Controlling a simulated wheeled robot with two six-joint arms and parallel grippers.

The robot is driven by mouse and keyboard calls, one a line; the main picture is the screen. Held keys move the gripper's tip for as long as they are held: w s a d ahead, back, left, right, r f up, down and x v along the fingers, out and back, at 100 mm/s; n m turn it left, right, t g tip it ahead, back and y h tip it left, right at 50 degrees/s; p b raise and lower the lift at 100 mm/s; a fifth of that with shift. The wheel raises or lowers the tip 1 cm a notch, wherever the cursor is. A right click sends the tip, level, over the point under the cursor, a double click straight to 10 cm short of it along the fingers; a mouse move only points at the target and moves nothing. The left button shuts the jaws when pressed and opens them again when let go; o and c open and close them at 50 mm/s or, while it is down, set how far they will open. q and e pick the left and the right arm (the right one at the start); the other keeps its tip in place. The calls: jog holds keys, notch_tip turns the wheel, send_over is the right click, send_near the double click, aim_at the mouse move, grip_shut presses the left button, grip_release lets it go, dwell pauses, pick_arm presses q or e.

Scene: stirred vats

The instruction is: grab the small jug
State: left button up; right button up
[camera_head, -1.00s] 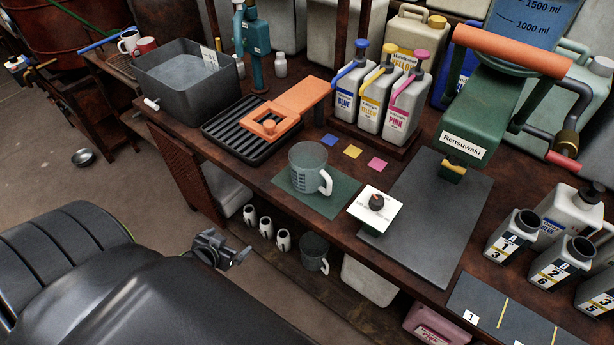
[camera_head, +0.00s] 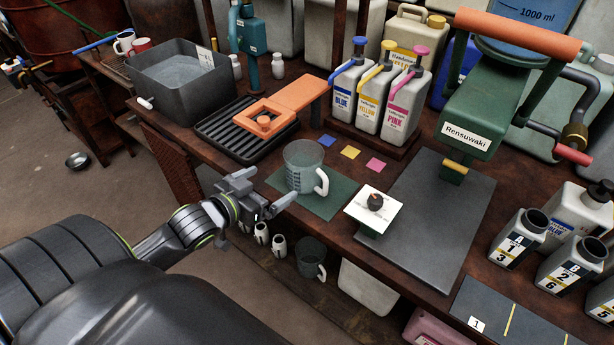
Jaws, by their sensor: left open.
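A small clear jug (camera_head: 304,166) with dark measuring marks and a white handle on its right side stands upright on a dark green mat (camera_head: 328,202) on the workbench. My left gripper (camera_head: 270,200) is just left of the jug, at the bench's front edge. Its jaws are open and empty, pointing toward the jug and apart from it. My right gripper does not show.
Blue, yellow and pink pump bottles (camera_head: 375,100) stand behind the mat. A black drip tray (camera_head: 240,140) with an orange arm lies left of the jug. A white card with a dark knob (camera_head: 374,207) and a green press (camera_head: 475,110) stand to the right.

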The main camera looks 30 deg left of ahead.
pick_arm(q)
jog(key=b, duration=0.2)
send_near(314, 160)
jog(key=x, duration=0.5)
jog(key=shift+d, duration=0.1)
jog(key=shift+r, duration=0.1)
jog(key=shift+s, duration=0.1)
jog(key=c, duration=0.9)
